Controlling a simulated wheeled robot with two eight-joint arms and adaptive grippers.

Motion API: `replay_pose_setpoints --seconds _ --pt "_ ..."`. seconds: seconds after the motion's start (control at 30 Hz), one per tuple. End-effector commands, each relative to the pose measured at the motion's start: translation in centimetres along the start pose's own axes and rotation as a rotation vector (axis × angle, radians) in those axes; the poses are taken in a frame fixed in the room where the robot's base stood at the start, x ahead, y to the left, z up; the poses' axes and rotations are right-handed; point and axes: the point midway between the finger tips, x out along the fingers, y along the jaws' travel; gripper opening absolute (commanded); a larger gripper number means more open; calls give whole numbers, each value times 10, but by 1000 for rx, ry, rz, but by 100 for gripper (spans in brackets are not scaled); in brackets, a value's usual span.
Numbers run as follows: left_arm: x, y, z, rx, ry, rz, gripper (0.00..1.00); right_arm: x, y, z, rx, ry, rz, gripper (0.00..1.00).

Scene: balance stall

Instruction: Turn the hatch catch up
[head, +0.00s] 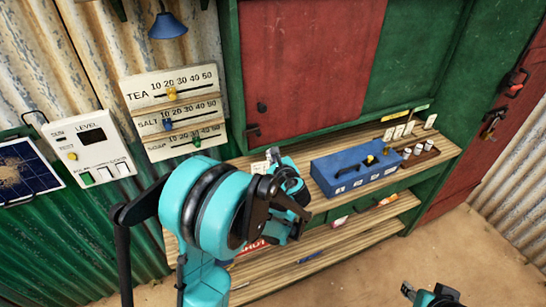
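The red hatch panel (308,60) sits in the green wall frame, upright and closed over its opening. A small dark knob (261,107) is near its lower left. A dark catch (253,131) sits below the knob at the hatch's lower left corner; it is small, and its exact angle is hard to tell. My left gripper (287,186) is in front of the counter, below and right of the catch and apart from it. My own arm partly hides it, so its fingers are unclear. My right gripper (432,294) shows only partly at the bottom edge, far from the hatch.
A blue box (355,170) and a tray of small white cups (418,153) stand on the wooden counter. Slider boards (172,90) and a level panel (90,150) hang left of the hatch. A blue lamp (167,25) hangs above. Open floor lies at lower right.

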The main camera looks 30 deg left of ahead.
Motion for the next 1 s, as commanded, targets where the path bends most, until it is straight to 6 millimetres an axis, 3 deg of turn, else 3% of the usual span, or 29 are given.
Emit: replay_pose_setpoints --seconds 0.27,0.4,0.53,1.0 --pt "61 2 -1 -1 -2 2 0 10 0 7 0 0 0 40" --pt "51 1 22 0 -1 1 0 8 0 5 0 0 0 40" --pt "47 0 33 0 0 0 0 8 0 5 0 0 0 40" --pt "45 0 38 -1 0 -1 0 8 0 5 0 0 0 40"
